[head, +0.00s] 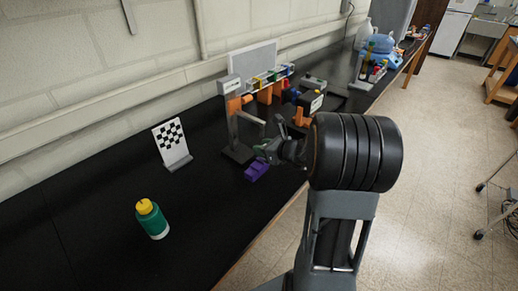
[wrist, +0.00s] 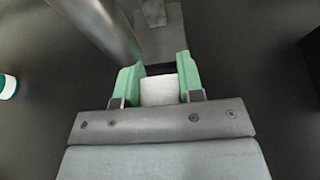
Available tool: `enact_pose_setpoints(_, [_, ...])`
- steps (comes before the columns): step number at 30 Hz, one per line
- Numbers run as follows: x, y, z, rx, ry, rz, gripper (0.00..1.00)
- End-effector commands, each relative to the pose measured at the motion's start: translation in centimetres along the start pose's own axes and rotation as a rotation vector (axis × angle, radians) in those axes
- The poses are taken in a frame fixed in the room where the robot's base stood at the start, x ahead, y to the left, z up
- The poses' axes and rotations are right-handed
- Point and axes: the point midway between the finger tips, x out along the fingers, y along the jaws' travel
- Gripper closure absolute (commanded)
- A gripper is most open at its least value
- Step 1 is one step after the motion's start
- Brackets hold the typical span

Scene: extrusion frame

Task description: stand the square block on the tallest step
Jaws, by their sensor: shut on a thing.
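My gripper (head: 262,152) is low over the black bench, beside the foot of a grey upright post. In the wrist view its green fingers (wrist: 160,72) are closed on the two sides of a whitish square block (wrist: 160,91). The block's lower part is hidden by the gripper body. In the head view the held block cannot be made out clearly. A purple piece (head: 257,170) shows just below the gripper on the bench side; whether it has steps is too small to tell. No set of steps can be made out for sure.
The grey post (head: 232,122) with orange brackets and its base plate (head: 238,153) stand close to the gripper. A checkered board (head: 172,145) and a green bottle with a yellow cap (head: 152,219) stand left. Machines crowd behind. The front-left bench (head: 90,215) is clear.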

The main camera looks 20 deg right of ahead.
Motion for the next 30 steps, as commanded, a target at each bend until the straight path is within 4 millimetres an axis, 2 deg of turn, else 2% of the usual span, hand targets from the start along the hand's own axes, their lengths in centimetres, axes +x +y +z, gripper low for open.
enact_pose_setpoints(3, [1.6,0.1,0.8,-0.001,0.000,0.003,0.91])
enact_pose_setpoints(7, [1.9,0.0,-0.6,0.002,0.001,-0.001,0.91])
enact_pose_setpoints(21, [2.1,0.0,-1.2,0.000,0.000,0.000,0.91])
enact_pose_setpoints(22, [2.1,0.0,-1.2,0.000,0.000,0.000,0.63])
enact_pose_setpoints(30, [2.1,0.0,-1.1,0.000,0.001,0.000,0.40])
